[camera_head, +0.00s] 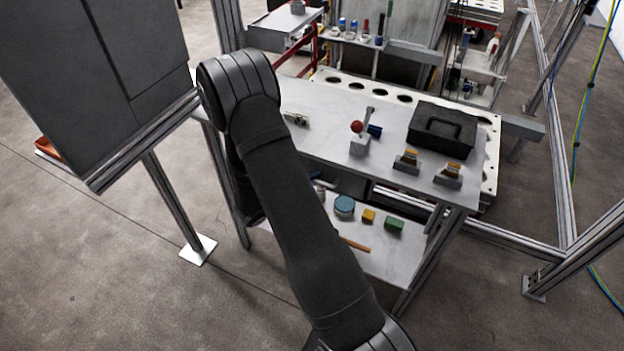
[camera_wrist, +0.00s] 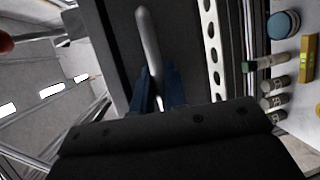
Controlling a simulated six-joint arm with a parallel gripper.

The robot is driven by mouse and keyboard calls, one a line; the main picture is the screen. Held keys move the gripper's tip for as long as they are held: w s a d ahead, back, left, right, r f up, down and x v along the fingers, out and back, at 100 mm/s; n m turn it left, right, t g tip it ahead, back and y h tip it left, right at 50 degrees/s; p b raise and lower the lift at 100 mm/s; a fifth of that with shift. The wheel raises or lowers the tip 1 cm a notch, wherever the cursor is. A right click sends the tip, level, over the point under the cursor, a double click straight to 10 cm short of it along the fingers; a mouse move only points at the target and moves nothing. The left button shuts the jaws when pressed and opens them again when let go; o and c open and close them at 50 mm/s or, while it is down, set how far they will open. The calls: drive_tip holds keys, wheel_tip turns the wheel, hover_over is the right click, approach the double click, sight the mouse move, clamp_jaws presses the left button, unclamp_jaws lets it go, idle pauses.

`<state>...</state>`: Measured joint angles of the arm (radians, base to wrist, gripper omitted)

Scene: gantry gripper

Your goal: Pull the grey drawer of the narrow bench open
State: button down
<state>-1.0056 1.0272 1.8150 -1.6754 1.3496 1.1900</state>
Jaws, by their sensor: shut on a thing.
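In the wrist view my gripper (camera_wrist: 158,92) has its two blue fingers shut around a pale metal bar handle (camera_wrist: 147,35). The handle stands in front of a dark grey face (camera_wrist: 120,35), which looks like the drawer front. In the head view the narrow bench (camera_head: 315,95) has a light grey top and a lower shelf. My arm crosses in front of its left part and hides my gripper, the handle and the drawer there. How far the drawer stands out of the bench I cannot tell.
On the bench top are a black toolbox (camera_head: 442,130), a red-balled lever (camera_head: 357,128) and two small clamp-like pieces. The lower shelf (camera_head: 385,255) holds a blue round tin (camera_head: 344,207) and small blocks. A dark panelled unit (camera_head: 95,80) stands left; floor in front is clear.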

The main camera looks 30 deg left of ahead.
drive_tip(key=s, duration=1.8)
drive_tip(key=c, duration=1.7)
unclamp_jaws()
drive_tip(key=shift+c, duration=0.2)
drive_tip(key=shift+a, duration=0.1)
drive_tip(key=v, duration=1.7)
drive_tip(key=shift+s+r, duration=0.15)
drive_tip(key=x, duration=1.7)
drive_tip(key=shift+w, duration=0.2)
